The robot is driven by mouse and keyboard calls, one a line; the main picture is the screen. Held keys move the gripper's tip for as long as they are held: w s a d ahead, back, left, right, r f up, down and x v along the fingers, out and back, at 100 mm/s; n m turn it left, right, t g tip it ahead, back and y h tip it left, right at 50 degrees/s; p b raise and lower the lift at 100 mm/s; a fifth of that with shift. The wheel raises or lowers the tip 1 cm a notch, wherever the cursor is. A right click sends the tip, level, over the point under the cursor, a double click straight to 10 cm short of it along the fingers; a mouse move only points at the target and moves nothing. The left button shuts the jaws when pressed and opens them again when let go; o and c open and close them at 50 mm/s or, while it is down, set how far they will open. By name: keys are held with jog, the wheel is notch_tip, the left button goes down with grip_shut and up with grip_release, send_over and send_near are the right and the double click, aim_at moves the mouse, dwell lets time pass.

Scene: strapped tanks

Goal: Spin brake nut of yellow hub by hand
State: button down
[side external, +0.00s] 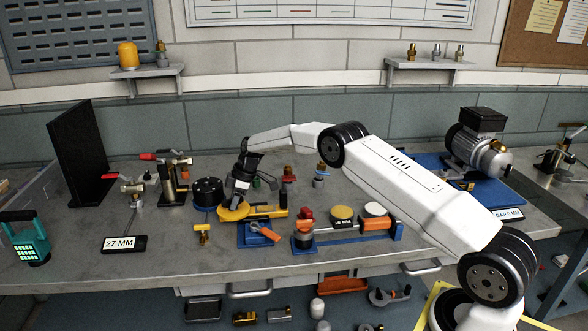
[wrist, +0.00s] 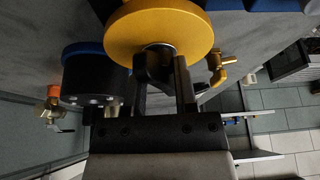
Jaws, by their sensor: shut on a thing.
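My gripper (side external: 240,198) reaches down to the hub from above in the side view. In the wrist view my gripper (wrist: 167,64) has its two dark fingers at the hub's centre, shut on the brake nut. Only a silvery curved edge of the brake nut (wrist: 157,46) shows; the fingers hide the rest.
A black round drum (side external: 208,192) stands close to the left of the hub. A brass fitting (side external: 202,233) stands in front on the left. A blue-based rig (side external: 345,236) with round caps sits to the right. The front left of the bench is fairly clear around the 27 MM sign (side external: 125,244).

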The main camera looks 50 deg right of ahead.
jog(key=m+h, duration=0.1)
jog(key=m, duration=0.2)
jog(key=m+t, duration=0.1)
jog(key=m, duration=0.2)
jog(key=shift+s+a+h, duration=0.1)
jog(key=shift+a+h, duration=0.1)
jog(key=shift+h, duration=0.2)
jog(key=m+h, duration=0.1)
jog(key=m, duration=0.1)
jog(key=m+h, duration=0.1)
jog(key=m, duration=0.2)
jog(key=shift+a+m+t, duration=0.1)
jog(key=shift+m+t, duration=0.2)
jog(key=m+h, duration=0.1)
jog(key=m, duration=0.1)
jog(key=m+g+h, duration=0.1)
jog(key=m, duration=0.2)
jog(key=shift+a+m, duration=0.1)
jog(key=shift+m, duration=0.2)
jog(key=m+g, duration=0.1)
jog(key=m, duration=0.1)
jog(key=m+h, duration=0.1)
jog(key=m, duration=0.2)
jog(key=shift+a+m+g+h, duration=0.1)
jog(key=shift+m+g+h, duration=0.2)
jog(key=shift+g, duration=0.1)
jog(key=shift+c, duration=2)
grip_release()
